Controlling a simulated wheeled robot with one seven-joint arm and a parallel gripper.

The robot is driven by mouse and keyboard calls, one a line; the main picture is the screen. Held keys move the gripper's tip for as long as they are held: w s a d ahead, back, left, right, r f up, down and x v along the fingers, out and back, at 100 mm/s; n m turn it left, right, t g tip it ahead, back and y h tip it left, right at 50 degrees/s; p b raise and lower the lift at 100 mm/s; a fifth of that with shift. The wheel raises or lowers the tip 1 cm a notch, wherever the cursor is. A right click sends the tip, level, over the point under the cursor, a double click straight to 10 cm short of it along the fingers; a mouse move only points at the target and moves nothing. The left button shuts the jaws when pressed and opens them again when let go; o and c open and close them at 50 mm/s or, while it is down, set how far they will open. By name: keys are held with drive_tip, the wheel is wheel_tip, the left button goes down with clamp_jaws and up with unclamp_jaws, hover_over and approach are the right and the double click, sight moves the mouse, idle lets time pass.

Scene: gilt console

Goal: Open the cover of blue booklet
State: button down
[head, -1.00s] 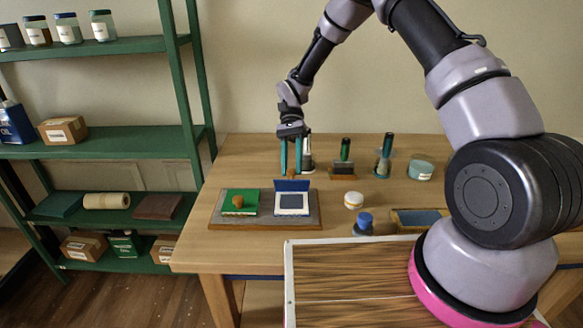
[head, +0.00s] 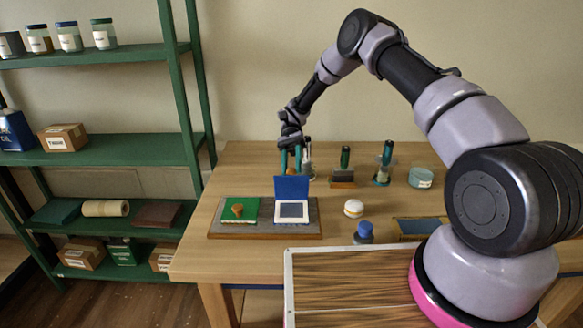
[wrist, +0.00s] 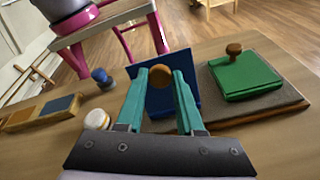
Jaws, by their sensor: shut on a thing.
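The blue booklet's cover (head: 292,188) stands up in the head view at the back edge of its pale, dark-centred inside (head: 292,210). My gripper (head: 291,165) is just behind the raised cover, with its teal fingers pointing down. In the wrist view my gripper (wrist: 161,80) is shut on a round brown knob (wrist: 160,76) on the outer face of the blue cover (wrist: 186,98). The booklet's inside is hidden there by the cover.
A green booklet (head: 237,210) with a brown knob lies to the left on the same grey board (head: 265,230). Dark-green-topped items (head: 385,165) stand near the gripper at the back.

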drive_tip(key=shift+f, duration=0.1)
drive_tip(key=c, duration=0.5)
unclamp_jaws()
drive_tip(key=shift+v, duration=3.75)
drive_tip(key=shift+c, duration=0.5)
